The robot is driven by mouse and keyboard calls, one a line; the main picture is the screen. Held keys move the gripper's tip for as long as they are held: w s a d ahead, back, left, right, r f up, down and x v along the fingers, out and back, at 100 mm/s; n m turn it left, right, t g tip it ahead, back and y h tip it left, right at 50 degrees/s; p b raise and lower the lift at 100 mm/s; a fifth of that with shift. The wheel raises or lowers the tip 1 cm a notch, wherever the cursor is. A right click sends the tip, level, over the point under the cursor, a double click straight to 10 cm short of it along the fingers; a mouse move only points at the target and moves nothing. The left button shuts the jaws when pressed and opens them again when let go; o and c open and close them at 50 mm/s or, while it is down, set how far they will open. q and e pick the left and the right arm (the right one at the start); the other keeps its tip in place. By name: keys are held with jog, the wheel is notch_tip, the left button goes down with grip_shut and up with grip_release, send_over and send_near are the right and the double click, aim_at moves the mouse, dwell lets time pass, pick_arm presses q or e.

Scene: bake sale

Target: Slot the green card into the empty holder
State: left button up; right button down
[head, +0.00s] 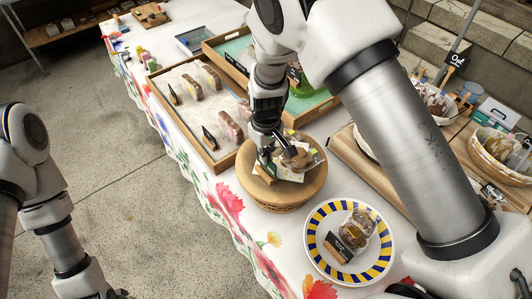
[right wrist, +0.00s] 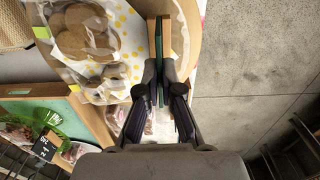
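My right gripper (head: 266,150) points down at the left part of a round wooden stand (head: 283,192). In the right wrist view its fingers (right wrist: 161,82) are closed on a thin dark green card (right wrist: 159,62), seen edge-on. The card's far end lies between two light wooden strips of a small holder (right wrist: 151,38) on the stand. How deep the card sits cannot be told. The holder is mostly hidden behind the gripper in the head view. The left gripper (head: 121,294) barely shows at the bottom edge.
A bag of cookies (head: 300,158) lies on the stand right beside the right gripper. A striped plate (head: 318,257) with a bagged treat and a black card is in front. A wooden tray (head: 183,118) of cakes stands behind left. Open floor lies left of the table.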

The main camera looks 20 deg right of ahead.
jog(key=shift+p, duration=0.3)
dwell(0.6)
dwell(0.7)
jog(key=shift+p, duration=0.45)
jog(key=shift+f+b, duration=0.75)
jog(key=shift+f, duration=0.5)
jog(key=c, duration=1.2)
grip_release()
jog(key=shift+c, duration=0.2)
